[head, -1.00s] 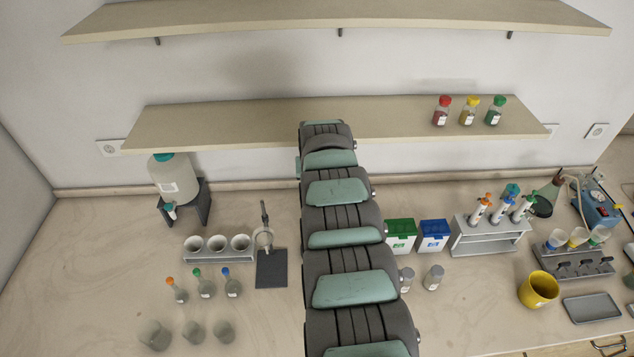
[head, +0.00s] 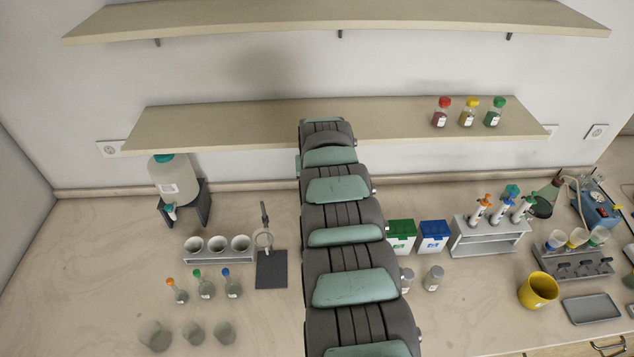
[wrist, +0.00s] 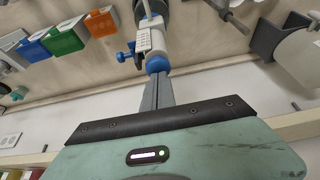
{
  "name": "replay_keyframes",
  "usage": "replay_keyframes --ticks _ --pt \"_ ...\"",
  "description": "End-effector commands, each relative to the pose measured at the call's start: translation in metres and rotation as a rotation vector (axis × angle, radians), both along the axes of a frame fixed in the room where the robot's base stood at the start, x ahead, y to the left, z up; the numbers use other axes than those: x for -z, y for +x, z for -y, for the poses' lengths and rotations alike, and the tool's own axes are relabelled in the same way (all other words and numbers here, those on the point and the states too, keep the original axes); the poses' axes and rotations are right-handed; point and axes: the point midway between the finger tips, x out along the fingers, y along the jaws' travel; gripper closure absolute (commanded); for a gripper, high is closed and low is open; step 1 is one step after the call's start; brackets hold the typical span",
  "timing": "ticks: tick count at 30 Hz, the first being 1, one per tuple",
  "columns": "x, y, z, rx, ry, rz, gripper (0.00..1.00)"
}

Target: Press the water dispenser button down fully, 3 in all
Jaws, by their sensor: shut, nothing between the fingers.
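In the wrist view a white upright device with blue parts (wrist: 152,38) stands beyond my fingertips. It looks like the water dispenser, and its round blue top (wrist: 157,65) looks like the button. My gripper (wrist: 160,80) is shut and empty, its fingertips at the blue top. I cannot tell whether they touch it or how far it is pressed. In the head view my arm hides both the gripper and this device.
A shelf (head: 230,122) runs along the wall close to my arm. A large bottle (head: 173,180) on a stand is at left. Green (head: 400,236) and blue (head: 434,236) boxes and a pipette rack (head: 490,243) stand at right. Flasks and beakers occupy the left front.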

Motion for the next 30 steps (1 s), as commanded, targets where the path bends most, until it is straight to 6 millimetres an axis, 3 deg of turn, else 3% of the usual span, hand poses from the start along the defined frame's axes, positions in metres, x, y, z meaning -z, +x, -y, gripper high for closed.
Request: replay_keyframes --ticks 21,30 --pt "-0.031 0.001 0.000 0.000 -0.001 0.002 1.00" --pt "-0.033 0.000 0.000 0.000 -0.001 0.001 1.00"
